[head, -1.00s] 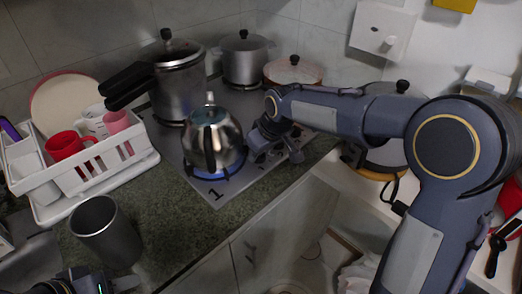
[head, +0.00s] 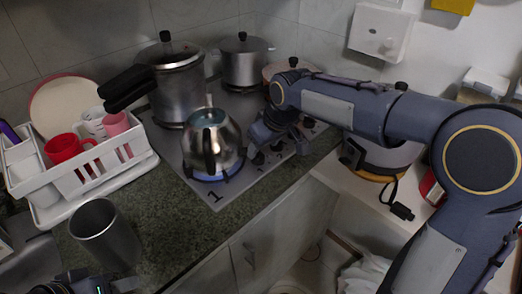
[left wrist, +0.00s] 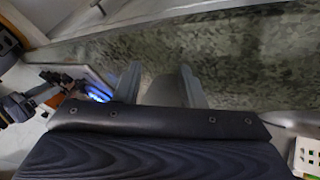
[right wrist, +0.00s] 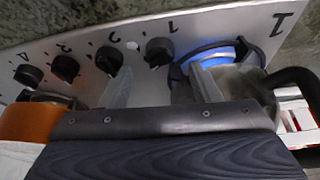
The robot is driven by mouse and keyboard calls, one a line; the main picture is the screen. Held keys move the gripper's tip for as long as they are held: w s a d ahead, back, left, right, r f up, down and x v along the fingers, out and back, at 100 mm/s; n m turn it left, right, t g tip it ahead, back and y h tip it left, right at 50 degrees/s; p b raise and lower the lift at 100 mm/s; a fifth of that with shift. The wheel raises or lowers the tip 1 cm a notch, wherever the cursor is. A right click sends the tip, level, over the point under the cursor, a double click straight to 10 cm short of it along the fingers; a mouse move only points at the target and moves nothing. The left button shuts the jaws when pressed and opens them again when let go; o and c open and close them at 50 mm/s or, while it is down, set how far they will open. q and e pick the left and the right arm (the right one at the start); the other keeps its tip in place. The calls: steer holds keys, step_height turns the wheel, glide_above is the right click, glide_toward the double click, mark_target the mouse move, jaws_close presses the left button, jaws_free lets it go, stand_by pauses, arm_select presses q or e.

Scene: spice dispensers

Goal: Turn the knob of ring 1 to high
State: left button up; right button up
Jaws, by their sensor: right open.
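The ring 1 knob (right wrist: 158,50) is black and round, below a printed 1 on the steel hob panel; it also shows in the head view (head: 258,158). My right gripper (right wrist: 162,84) is open, with its fingers apart and the knob ahead of the gap, not clasped. In the head view my right gripper (head: 278,138) hangs over the row of knobs. A steel kettle (head: 211,142) stands on ring 1, whose blue flame (right wrist: 213,54) is lit. My left gripper (left wrist: 160,84) is open near the counter; in the head view it is at the bottom left.
Other knobs (right wrist: 66,68) line the panel to the left in the right wrist view. A pressure cooker (head: 178,92) and a pot (head: 243,62) stand behind. A white dish rack (head: 95,172) and a steel cup (head: 103,235) are at the left. The counter front is clear.

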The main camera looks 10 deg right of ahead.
steer(key=shift+v, duration=1.7)
arm_select(q)
steer(key=shift+r, duration=0.1)
steer(key=shift+w+r+p, duration=0.1)
steer(key=shift+r+p, duration=0.35)
steer(key=shift+p, duration=0.15)
steer(key=shift+r+p, duration=0.5)
steer(key=shift+r, duration=0.05)
arm_select(e)
steer(key=s+d+r+m+y, duration=0.1)
steer(key=s+d+m, duration=0.1)
steer(key=s+d, duration=0.35)
steer(key=s+d+r+m, duration=0.1)
steer(key=s+d+m, duration=0.15)
steer(key=s, duration=0.55)
arm_select(q)
steer(key=shift+r+p, duration=0.45)
steer(key=shift+r, duration=0.3)
arm_select(e)
steer(key=s+f+m, duration=0.1)
steer(key=s+f, duration=0.1)
steer(key=s, duration=0.4)
steer(key=s+f+m+t, duration=0.1)
steer(key=s+f+m, duration=0.1)
steer(key=s, duration=0.5)
steer(key=shift+s+d+f+t+y, duration=0.2)
steer(key=shift+f+t+y, duration=0.1)
steer(key=shift+f, duration=0.1)
